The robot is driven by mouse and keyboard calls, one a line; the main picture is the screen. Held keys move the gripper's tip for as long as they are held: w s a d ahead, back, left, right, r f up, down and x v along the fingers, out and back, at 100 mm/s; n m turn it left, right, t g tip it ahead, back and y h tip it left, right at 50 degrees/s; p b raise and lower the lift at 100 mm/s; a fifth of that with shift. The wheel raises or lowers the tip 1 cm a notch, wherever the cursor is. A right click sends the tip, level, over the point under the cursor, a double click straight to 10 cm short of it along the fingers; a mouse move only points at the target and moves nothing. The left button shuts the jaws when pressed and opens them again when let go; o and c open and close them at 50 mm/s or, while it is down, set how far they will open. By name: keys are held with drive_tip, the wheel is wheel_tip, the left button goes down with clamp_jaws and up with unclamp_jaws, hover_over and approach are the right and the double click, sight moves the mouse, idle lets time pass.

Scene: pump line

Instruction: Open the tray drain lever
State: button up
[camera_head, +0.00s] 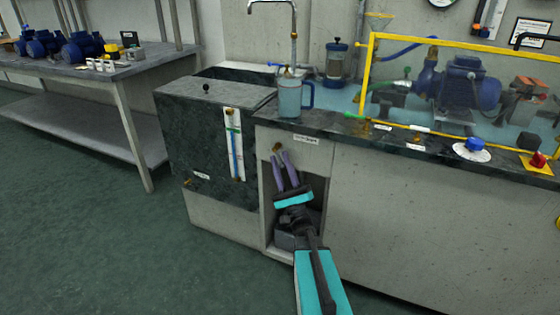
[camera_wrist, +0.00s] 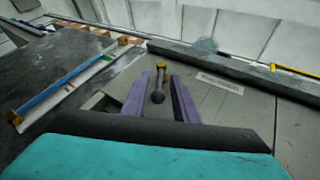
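The tray drain lever appears to be the small brass fitting (camera_head: 277,148) at the top of the cabinet recess, under the counter label. In the wrist view, the lever (camera_wrist: 157,97) has a brass pivot and a dark rounded handle pointing toward my camera. My gripper (camera_head: 282,156) has purple fingers and reaches up to the fitting from below. In the wrist view the fingers (camera_wrist: 158,79) are apart, one on each side of the lever. I see gaps between the fingers and the handle; whether either finger touches it farther in, I cannot tell.
A dark tank (camera_head: 205,140) with a sight tube (camera_head: 233,145) stands left of the recess. A blue jug (camera_head: 290,97) stands on the counter above. A yellow frame (camera_head: 368,75) surrounds the pump (camera_head: 465,85) at right. The floor (camera_head: 110,240) at left is clear.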

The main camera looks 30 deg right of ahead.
drive_tip(key=p+v, duration=0.1)
drive_tip(key=v, duration=1.1)
drive_tip(key=shift+s+f, duration=0.2)
drive_tip(key=shift+s, duration=0.1)
drive_tip(key=shift+a, duration=0.1)
